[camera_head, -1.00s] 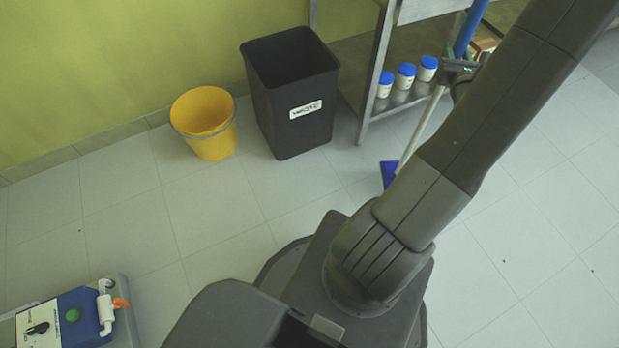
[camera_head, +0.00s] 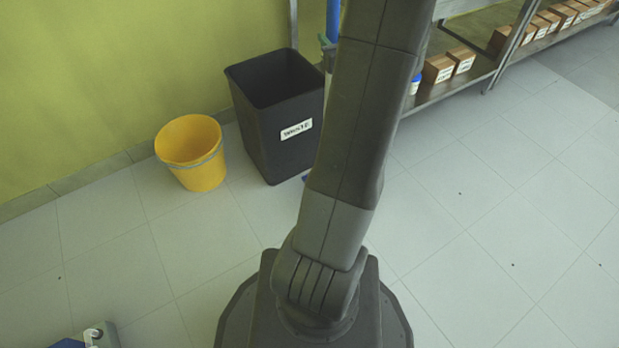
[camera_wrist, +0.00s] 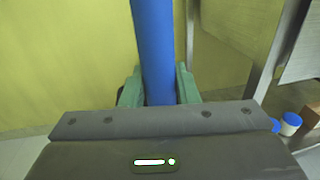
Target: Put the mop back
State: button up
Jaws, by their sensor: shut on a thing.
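The mop shows as an upright blue handle (camera_wrist: 154,50) in the wrist view, with my gripper (camera_wrist: 160,88) shut around it by its green fingers. A small blue bit of the mop's head (camera_head: 306,178) shows low beside the bin; my arm hides most of the mop. A yellow bucket (camera_head: 190,153) stands on the floor left of the bin, against the green wall.
A dark waste bin (camera_head: 275,115) stands between the bucket and my arm. A metal shelf (camera_head: 450,90) with small boxes (camera_head: 437,69) runs along the right. A device (camera_head: 90,338) is at the lower left edge. The floor at right is clear.

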jog(key=shift+a+r, duration=0.1)
jog(key=shift+f, duration=0.3)
notch_tip(320, 180, down, 9)
jog(key=b, duration=0.4)
jog(key=shift+f, duration=0.2)
jog(key=shift+f, duration=0.2)
jog(key=o, duration=1)
jog(key=shift+c, duration=0.2)
